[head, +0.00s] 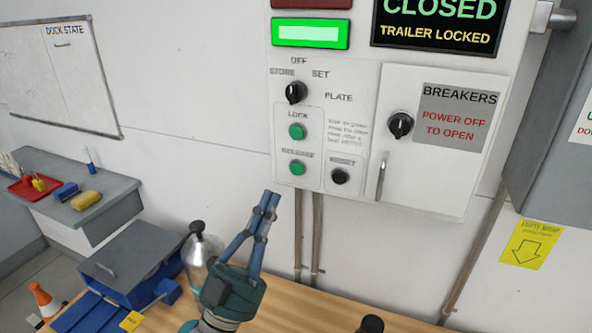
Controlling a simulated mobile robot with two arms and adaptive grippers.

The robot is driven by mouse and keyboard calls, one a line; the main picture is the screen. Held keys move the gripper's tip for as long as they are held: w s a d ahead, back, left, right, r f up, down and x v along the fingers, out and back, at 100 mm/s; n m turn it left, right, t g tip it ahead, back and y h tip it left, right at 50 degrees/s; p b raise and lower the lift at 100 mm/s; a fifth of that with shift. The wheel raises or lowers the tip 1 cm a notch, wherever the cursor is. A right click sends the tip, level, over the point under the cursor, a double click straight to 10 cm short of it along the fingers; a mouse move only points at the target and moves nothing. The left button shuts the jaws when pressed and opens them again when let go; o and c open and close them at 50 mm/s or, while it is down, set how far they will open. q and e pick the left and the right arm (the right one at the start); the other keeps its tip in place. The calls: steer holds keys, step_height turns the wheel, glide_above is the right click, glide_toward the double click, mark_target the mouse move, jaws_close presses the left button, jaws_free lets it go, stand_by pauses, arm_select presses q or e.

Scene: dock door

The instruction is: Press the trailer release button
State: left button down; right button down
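The green release button (297,168) sits low on the left of the white control panel (360,90), under the "RELEASE" label. The similar green lock button (297,132) is just above it. A dark display (437,24) at the top reads "CLOSED" and "TRAILER LOCKED". My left gripper (270,197) points up toward the panel, with its two blue fingers together and nothing visible between them. Its tips show below and left of the release button, apart from it in the picture; their depth gap to the panel is hard to tell. My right gripper is not in view.
A wooden bench (300,310) lies below, with a bottle (203,252) and blue toolbox (140,262) by my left gripper. A dark round thing (371,324) is cut off below.

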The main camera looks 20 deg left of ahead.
mark_target(297, 169)
arm_select(q)
steer(key=shift+w+a+b, duration=0.15)
steer(key=shift+w+b, duration=0.15)
steer(key=shift+w, duration=1.7)
steer(key=shift+w+a+b, duration=0.1)
steer(key=shift+w+b, duration=0.2)
steer(key=shift+w, duration=1.65)
steer(key=shift+w, duration=0.4)
steer(key=shift+w, duration=0.35)
steer(key=shift+s, duration=0.8)
steer(key=shift+s, duration=0.1)
